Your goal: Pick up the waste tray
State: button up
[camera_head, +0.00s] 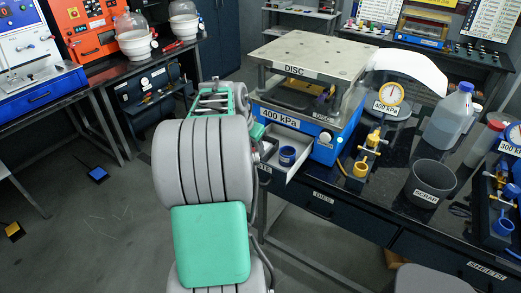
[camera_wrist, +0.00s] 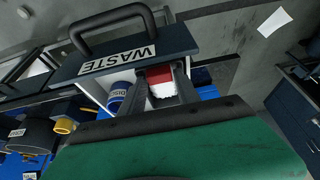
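The waste tray (camera_wrist: 178,42) shows in the wrist view as a dark drawer front with a WASTE label and a black bar handle. In the head view the pulled-out tray (camera_head: 295,170) shows its pale inside under the press, with a blue cup (camera_head: 287,156) in it. The cup, labelled DISC, also shows in the wrist view (camera_wrist: 118,95). My gripper (camera_wrist: 163,78) has its dark fingers apart beside the tray front, not around the handle. A red and white patch shows between the fingers; I cannot tell what it is.
The press (camera_head: 318,66) stands over the tray on the black bench. Open floor (camera_head: 85,215) lies left of my arm.

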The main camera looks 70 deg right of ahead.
jog(key=shift+x, duration=0.95)
jog(key=shift+r, duration=0.1)
grip_shut()
